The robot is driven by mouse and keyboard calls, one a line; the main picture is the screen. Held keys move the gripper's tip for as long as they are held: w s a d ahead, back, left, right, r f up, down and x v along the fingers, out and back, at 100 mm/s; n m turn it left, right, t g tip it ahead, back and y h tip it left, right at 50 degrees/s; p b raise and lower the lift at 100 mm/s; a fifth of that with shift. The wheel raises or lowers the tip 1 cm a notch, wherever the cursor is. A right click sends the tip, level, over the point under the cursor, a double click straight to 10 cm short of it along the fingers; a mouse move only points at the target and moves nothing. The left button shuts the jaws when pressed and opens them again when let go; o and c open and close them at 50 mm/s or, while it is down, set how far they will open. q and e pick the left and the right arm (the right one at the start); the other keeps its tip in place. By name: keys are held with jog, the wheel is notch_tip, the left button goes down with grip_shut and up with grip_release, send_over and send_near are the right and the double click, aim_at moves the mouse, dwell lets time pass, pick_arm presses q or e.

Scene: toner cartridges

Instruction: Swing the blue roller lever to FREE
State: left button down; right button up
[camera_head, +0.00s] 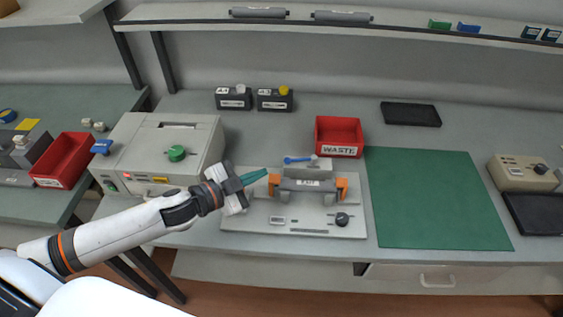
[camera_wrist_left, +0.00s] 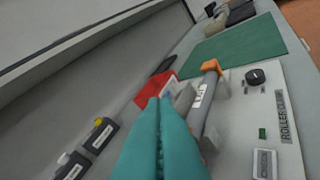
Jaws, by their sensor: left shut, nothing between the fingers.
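The blue roller lever (camera_head: 300,159) sits at the back of the roller fixture (camera_head: 255,214), behind the grey roller, and lies nearly level in the head view. Its position markings are too small to read. My left gripper (camera_head: 262,175) is shut and empty, its teal fingers pointing right, just left of the lever and apart from it in the head view. A grey roller (camera_head: 306,184) lies between two orange clamps (camera_head: 342,188). My right gripper is not in view.
A red WASTE bin (camera_head: 339,137) stands behind the fixture. Two dark cartridges (camera_head: 274,99) stand at the back left. A beige printer-like machine (camera_head: 150,160) is left of the fixture. A green mat (camera_head: 435,200) lies clear on the right.

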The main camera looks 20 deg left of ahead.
pick_arm(q)
jog(key=p, duration=0.3)
send_over(286, 163)
jog(key=s+d, duration=0.2)
jog(key=s, duration=0.2)
jog(key=shift+f, duration=0.7)
jog(key=shift+w+a+f, duration=0.2)
jog(key=shift+a+f, duration=0.05)
jog(key=shift+f, duration=0.4)
jog(key=shift+w+a+f, duration=0.2)
jog(key=shift+f, duration=0.4)
jog(key=shift+w+a+f, duration=0.25)
jog(key=shift+a+f, duration=0.2)
jog(key=shift+f, duration=0.15)
jog(key=shift+w+a+f+m+g+h+b, duration=0.35)
jog(key=shift+w+a+m+g+h, duration=0.4)
jog(key=shift+h, duration=0.25)
jog(key=shift+s+d, duration=0.15)
jog(key=shift+s, duration=0.05)
